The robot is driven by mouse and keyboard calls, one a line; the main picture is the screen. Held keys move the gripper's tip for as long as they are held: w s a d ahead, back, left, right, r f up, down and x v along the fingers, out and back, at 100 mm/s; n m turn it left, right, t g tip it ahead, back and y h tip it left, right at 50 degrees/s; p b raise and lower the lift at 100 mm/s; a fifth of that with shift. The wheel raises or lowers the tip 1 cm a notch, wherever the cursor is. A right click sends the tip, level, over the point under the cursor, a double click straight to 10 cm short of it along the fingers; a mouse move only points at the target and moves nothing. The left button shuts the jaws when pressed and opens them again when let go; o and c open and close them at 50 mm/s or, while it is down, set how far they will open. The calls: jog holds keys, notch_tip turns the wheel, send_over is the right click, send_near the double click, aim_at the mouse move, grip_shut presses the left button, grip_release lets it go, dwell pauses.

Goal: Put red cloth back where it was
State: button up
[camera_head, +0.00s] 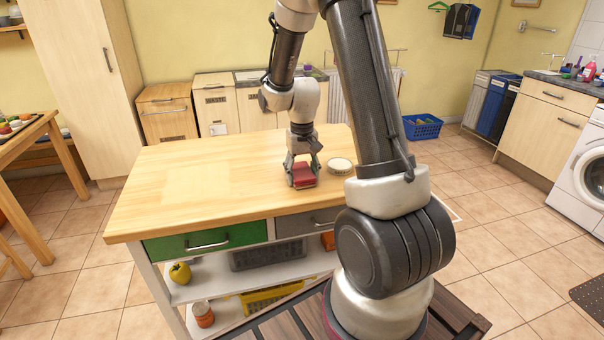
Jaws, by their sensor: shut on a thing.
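The red cloth (303,179) looks like a small folded red block at the right part of the wooden worktop. My gripper (303,176) points down over it and is shut on it, with a finger on either side. The cloth is at or just above the worktop; I cannot tell whether it touches. My gripper hides part of its top.
A round pale tin (341,166) stands on the worktop just right of the cloth. The wooden worktop (200,185) is clear to the left. Below it are a green drawer (190,243), a grey drawer and shelves with baskets. A blue basket (422,127) sits on the floor behind.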

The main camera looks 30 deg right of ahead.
aim_at(302, 172)
jog(key=o, duration=1)
jog(key=shift+f, duration=0.1)
notch_tip(302, 172, up, 12)
jog(key=shift+s+a+r+n+t, duration=0.65)
jog(key=shift+s+r, duration=1.25)
jog(key=shift+s, duration=1.9)
jog(key=shift+s+a+r+n+t, duration=0.4)
jog(key=shift+s+a+r+t, duration=0.5)
jog(key=shift+s+r, duration=1.95)
jog(key=shift+s+a+r+n+t, duration=0.55)
jog(key=shift+s+a+r, duration=0.35)
jog(key=shift+s, duration=3.85)
